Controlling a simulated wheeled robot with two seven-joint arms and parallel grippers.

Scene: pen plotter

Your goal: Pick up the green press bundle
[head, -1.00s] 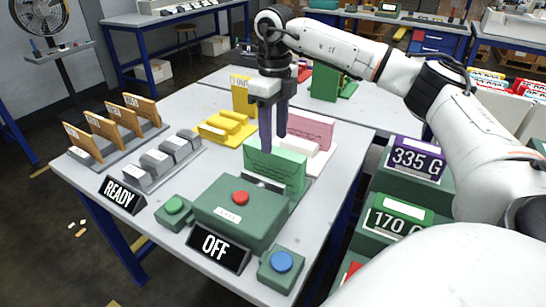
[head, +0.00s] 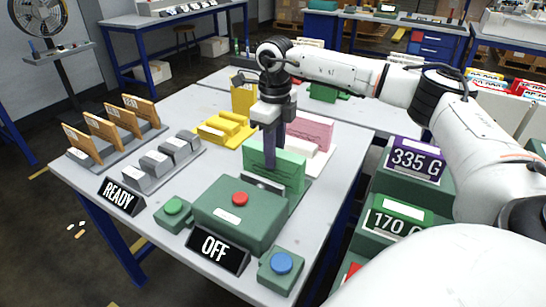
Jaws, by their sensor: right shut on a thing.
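The green press bundle (head: 291,174), a light green upright slab, stands behind the dark green press box (head: 238,211). My right gripper (head: 270,160) points down over its upper edge with dark purple fingers. The fingers are shut on the slab, the near finger covering part of its front face. The slab still stands in its place, its lower part hidden behind the press box. My left gripper is not in view.
An OFF sign (head: 219,251), a blue button (head: 281,262) and a green button (head: 174,206) surround the press. A pink slab (head: 312,131) stands close behind the gripper. Yellow blocks (head: 222,128) and grey blocks (head: 170,153) lie to the left. Weight-labelled green boxes (head: 398,221) stand right.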

